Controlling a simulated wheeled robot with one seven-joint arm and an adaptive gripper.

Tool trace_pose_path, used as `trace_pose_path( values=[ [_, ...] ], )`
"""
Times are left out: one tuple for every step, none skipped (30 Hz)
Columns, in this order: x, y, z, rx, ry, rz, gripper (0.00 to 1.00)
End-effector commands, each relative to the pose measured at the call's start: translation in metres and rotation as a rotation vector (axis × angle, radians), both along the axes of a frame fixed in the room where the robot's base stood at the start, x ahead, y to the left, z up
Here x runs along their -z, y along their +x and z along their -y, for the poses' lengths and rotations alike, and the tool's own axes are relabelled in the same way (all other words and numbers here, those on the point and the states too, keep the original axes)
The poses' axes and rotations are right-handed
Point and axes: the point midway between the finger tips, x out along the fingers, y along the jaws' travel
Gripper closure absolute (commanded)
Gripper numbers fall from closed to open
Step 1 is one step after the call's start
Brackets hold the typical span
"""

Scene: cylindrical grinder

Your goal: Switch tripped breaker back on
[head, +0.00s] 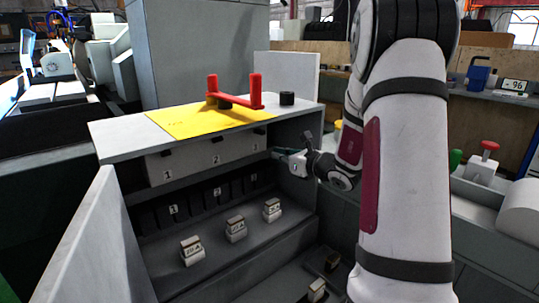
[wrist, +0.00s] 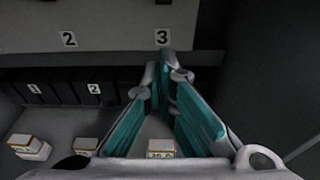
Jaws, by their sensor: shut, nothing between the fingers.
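An open grey cabinet (head: 110,155) holds a row of dark breaker-like blocks (head: 195,203) with small number labels. Above them is a pale strip (head: 190,160) numbered 1, 2 and 3. In the wrist view, dark blocks labelled 1 (wrist: 33,88) and 2 (wrist: 93,88) stand left of my fingers. I cannot tell which breaker is tripped. My gripper (wrist: 163,68) has teal-padded fingers with tips together, just below the strip's number 3 (wrist: 162,37), covering the blocks there. In the head view my gripper (head: 283,157) reaches into the cabinet's right end; contact cannot be told.
Several small labelled blocks (head: 236,229) sit on the ledge below. A yellow plate (head: 195,121) with a red handle (head: 255,92) and a black knob (head: 287,98) are on the cabinet top. The cabinet's right wall (wrist: 265,80) is close to my fingers. An open door stands at left.

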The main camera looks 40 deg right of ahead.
Motion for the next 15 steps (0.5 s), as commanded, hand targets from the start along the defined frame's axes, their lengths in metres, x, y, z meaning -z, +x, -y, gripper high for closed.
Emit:
trace_pose_path(
  values=[
    [-0.006, -0.009, 0.001, 0.003, 0.0, 0.001, 1.0],
    [-0.008, -0.013, 0.001, 0.003, 0.0, 0.001, 1.0],
    [-0.01, -0.018, 0.002, 0.003, -0.001, 0.0, 1.0],
    [-0.011, -0.022, 0.002, 0.002, 0.0, 0.0, 1.0],
    [-0.012, -0.025, 0.002, 0.002, 0.0, 0.0, 1.0],
    [-0.014, -0.028, 0.002, 0.002, 0.0, 0.001, 1.0],
    [-0.015, -0.03, 0.002, 0.002, 0.0, 0.001, 1.0],
    [-0.015, -0.031, 0.002, 0.002, 0.0, 0.001, 1.0],
    [-0.016, -0.033, 0.002, 0.002, 0.0, 0.001, 1.0],
    [-0.016, -0.034, 0.002, 0.002, 0.0, 0.001, 1.0],
    [-0.016, -0.034, 0.002, 0.001, 0.0, 0.001, 1.0],
    [-0.016, -0.035, 0.002, 0.001, 0.0, 0.001, 1.0],
    [-0.016, -0.035, 0.002, 0.001, 0.0, 0.0, 1.0],
    [-0.016, -0.035, 0.002, 0.001, 0.0, 0.0, 1.0],
    [-0.016, -0.035, 0.002, 0.001, 0.0, 0.0, 1.0]
  ],
)
